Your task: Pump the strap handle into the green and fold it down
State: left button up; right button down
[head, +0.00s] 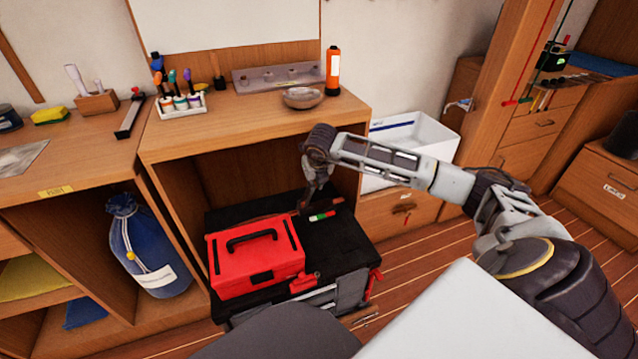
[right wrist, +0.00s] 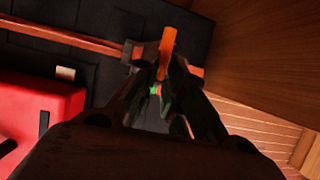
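The strap handle (right wrist: 168,40) is an orange lever in the right wrist view, sticking out between my fingertips. It stands on a dark ratchet body (right wrist: 130,52) on a reddish strap (right wrist: 60,36) that crosses the black case (head: 345,240). My right gripper (head: 309,207) reaches down over the case top. In the right wrist view its fingertips (right wrist: 166,72) close in on both sides of the handle. A strip with green and red parts (head: 322,216) lies close beside the gripper; a bit of green shows between the fingers. No pointer is readable. My left gripper is out of view.
A red toolbox (head: 255,262) with a black handle sits on the case, left of the gripper. The wooden bench (head: 250,125) overhangs behind, with a flashlight (head: 333,72) on it. A white bin (head: 415,140) stands behind my right arm. A blue bag (head: 145,250) is at left.

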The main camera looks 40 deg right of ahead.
aim_at(310, 194)
jog(key=a+f, duration=0.1)
jog(key=a+f+h, duration=0.1)
jog(key=shift+s+a+g, duration=0.2)
jog(key=shift+a+g, duration=0.2)
dwell(0.3)
jog(key=c, duration=1.8)
grip_release()
jog(key=o, duration=0.3)
jog(key=shift+w+d+f, duration=0.2)
jog(key=shift+w+d, duration=0.05)
jog(key=shift+w, duration=0.05)
jog(key=shift+o, duration=0.2)
jog(key=shift+r, duration=0.4)
jog(key=shift+r, duration=0.1)
